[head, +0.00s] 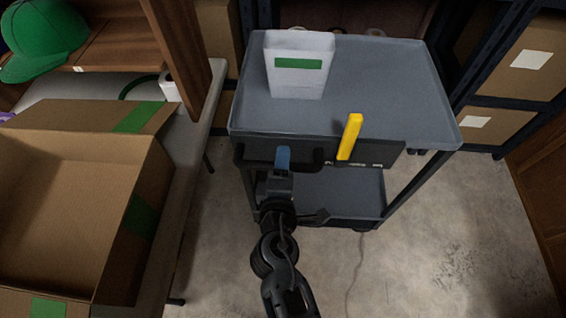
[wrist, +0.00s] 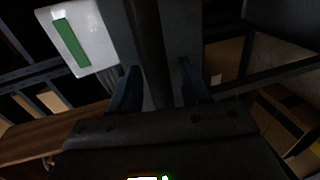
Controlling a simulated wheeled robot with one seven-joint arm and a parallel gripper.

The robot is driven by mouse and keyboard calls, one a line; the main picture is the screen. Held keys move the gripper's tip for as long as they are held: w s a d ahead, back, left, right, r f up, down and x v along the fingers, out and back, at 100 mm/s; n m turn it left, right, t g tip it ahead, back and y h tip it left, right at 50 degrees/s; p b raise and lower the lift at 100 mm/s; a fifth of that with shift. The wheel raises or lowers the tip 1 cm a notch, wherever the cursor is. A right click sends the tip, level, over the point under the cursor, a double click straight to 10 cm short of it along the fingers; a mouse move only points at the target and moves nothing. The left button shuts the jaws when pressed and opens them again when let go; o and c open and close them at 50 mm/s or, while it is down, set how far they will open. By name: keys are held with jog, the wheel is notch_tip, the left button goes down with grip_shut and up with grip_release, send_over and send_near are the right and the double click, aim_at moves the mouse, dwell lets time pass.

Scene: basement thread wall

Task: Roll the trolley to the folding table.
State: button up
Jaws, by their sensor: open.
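The grey trolley (head: 390,90) stands in the middle of the head view, with a flat top and a lower shelf (head: 340,195). A dark handle (head: 308,166) runs along its near side at the left. My gripper (head: 283,160) is at this handle. In the wrist view, the two fingers of my gripper (wrist: 158,88) are apart, with a dark bar, apparently the handle, between them; contact cannot be told. The light-topped folding table (head: 185,165) stands to the left of the trolley, partly hidden under a cardboard box.
A white bin with a green label (head: 299,75) and a yellow upright piece (head: 350,137) are on the trolley. An open cardboard box (head: 60,215) and a wooden shelf piece sit on the table. Shelving with boxes (head: 525,65) stands behind right. The concrete floor (head: 440,240) at right is clear except for a cable.

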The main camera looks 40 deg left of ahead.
aim_at(267, 169)
jog(key=shift+c, duration=0.5)
grip_shut()
jog(key=shift+s+a+f+b, duration=0.1)
jog(key=shift+s+a+b, duration=0.3)
jog(key=shift+a, duration=0.15)
jog(key=shift+s+a+f+b, duration=0.1)
jog(key=shift+s+a+b, duration=0.2)
jog(key=shift+a, duration=0.2)
jog(key=shift+s+a+r, duration=0.2)
jog(key=shift+s+a, duration=0.05)
jog(key=shift+a, duration=0.1)
jog(key=shift+o, duration=0.5)
grip_release()
jog(key=v, duration=0.7)
jog(key=shift+s+d, duration=0.2)
jog(key=shift+s, duration=0.05)
